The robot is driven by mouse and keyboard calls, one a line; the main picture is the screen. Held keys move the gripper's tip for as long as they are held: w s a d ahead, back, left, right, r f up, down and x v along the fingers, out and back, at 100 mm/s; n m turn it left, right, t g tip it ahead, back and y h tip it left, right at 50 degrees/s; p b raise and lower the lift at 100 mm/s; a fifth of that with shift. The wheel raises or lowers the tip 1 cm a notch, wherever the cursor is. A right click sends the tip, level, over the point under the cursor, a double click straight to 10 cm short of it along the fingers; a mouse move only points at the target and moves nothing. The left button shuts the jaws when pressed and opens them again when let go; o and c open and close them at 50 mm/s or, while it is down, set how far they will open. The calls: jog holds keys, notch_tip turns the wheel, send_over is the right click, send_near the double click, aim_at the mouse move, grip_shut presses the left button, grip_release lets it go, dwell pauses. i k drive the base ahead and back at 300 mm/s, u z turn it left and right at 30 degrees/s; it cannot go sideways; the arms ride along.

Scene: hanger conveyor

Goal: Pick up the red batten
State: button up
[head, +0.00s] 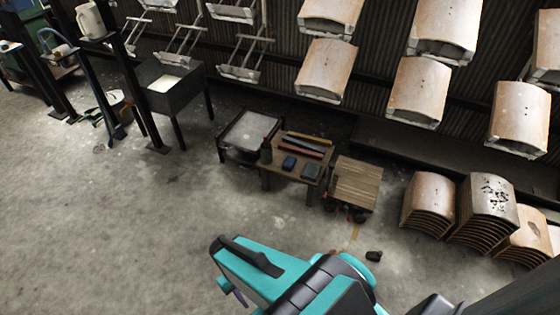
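The red batten (304,145) is a thin red strip lying on a small brown wooden table (279,182) near the middle of the head view. A yellow-orange batten (309,138) lies just behind it, and a dark batten (299,152) lies just in front of it. My teal and black arm is in the foreground at the bottom, well short of the table. The fingers of my gripper do not show, so I cannot see their state. Nothing touches the red batten except the tabletop and possibly its neighbours.
A blue block (289,162), a grey block (311,169) and a dark bottle (266,151) share the table. A low metal-topped stand (247,134) is left, a slatted wooden stand (357,184) right. Curved panels (428,203) stack further right. Front floor is mostly clear, with a small black object (373,256).

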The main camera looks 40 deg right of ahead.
aim_at(281, 146)
jog(key=z, duration=0.05)
jog(key=k, duration=0.3)
jog(key=u, duration=0.5)
jog(key=i, duration=2.7)
jog(key=z, duration=0.45)
jog(key=i, duration=0.8)
jog(key=z, duration=0.8)
jog(key=i, duration=0.6)
jog(key=z, duration=0.55)
jog(key=i, duration=0.6)
jog(key=z, duration=0.25)
